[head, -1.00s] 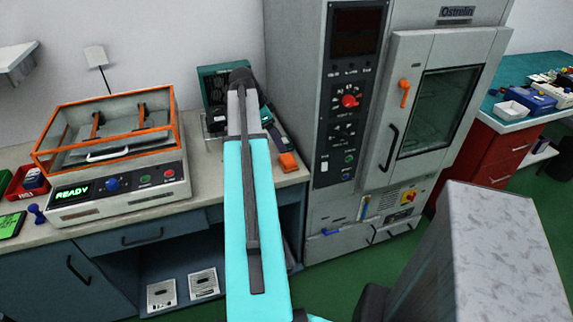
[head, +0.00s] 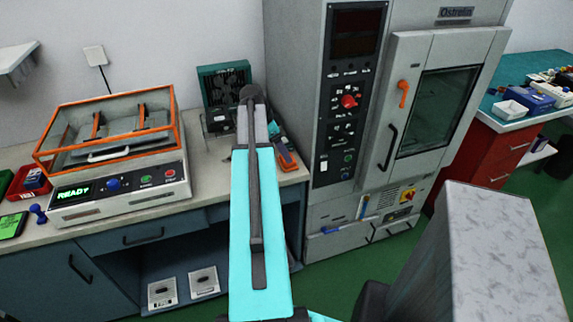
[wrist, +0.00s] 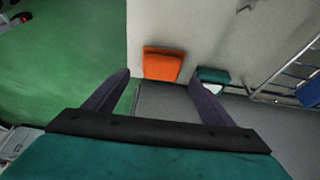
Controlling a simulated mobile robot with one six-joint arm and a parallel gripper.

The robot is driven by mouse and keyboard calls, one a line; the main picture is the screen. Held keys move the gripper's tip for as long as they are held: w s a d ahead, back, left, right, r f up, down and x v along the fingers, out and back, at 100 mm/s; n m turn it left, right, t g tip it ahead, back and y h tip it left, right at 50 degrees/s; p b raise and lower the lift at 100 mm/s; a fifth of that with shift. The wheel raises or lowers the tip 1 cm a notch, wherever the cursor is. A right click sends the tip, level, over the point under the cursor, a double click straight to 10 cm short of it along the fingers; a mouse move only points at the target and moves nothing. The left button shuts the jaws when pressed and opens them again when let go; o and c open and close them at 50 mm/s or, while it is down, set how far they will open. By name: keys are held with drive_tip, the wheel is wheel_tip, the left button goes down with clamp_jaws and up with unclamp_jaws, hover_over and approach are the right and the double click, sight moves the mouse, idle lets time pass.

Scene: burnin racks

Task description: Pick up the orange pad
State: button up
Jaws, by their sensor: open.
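The orange pad (wrist: 162,66) lies on the light worktop near its edge in the wrist view. It appears as a small block ahead of my gripper (wrist: 159,79), between the lines of the two fingers. The fingers are spread apart with nothing between them, and the pad looks beyond their tips. My arm hides most of the gripper there.
An orange-framed machine (head: 110,150) showing READY stands left on the bench. A tall grey oven cabinet (head: 318,225) rises right of the pad. A small teal item (wrist: 212,75) lies near the pad. Green floor (wrist: 60,70) lies past the bench edge.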

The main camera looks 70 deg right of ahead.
drive_tip(key=shift+f, duration=0.15)
drive_tip(key=shift+d+p+x, duration=0.2)
drive_tip(key=shift+p+x, duration=0.85)
drive_tip(key=shift+x, duration=1.45)
drive_tip(key=c, duration=1.1)
